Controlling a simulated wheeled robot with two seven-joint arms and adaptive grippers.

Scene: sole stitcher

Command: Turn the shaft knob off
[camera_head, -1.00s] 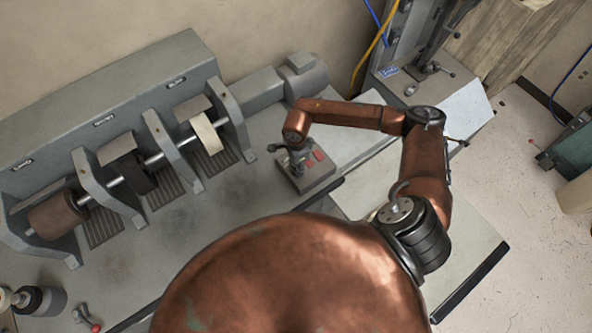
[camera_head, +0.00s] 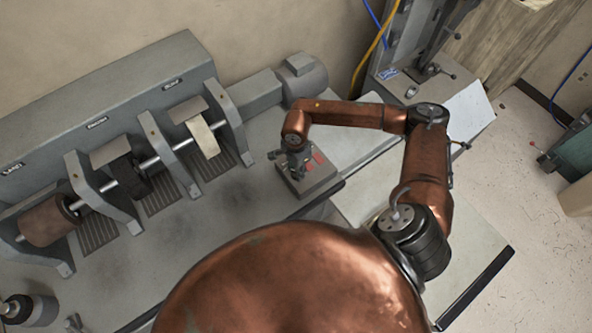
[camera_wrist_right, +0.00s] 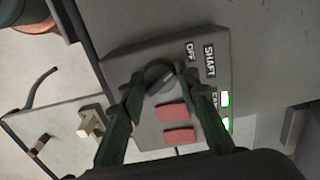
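The shaft knob (camera_wrist_right: 158,77) is a round dark dial with a pale line, on a grey control box beside the SHAFT and OFF labels. My right gripper (camera_wrist_right: 158,80) has its two green-grey fingers on either side of the knob, tips close against it. In the head view my right gripper (camera_head: 290,158) is over the control box (camera_head: 318,176), mostly covering the knob. A green light (camera_wrist_right: 225,99) glows on the box. My left gripper is not in view.
Two red buttons (camera_wrist_right: 175,111) lie close to the knob. The grey machine (camera_head: 110,115) with rollers on a shaft stands along the wall at left. The grey bench top (camera_head: 215,205) before it is largely clear.

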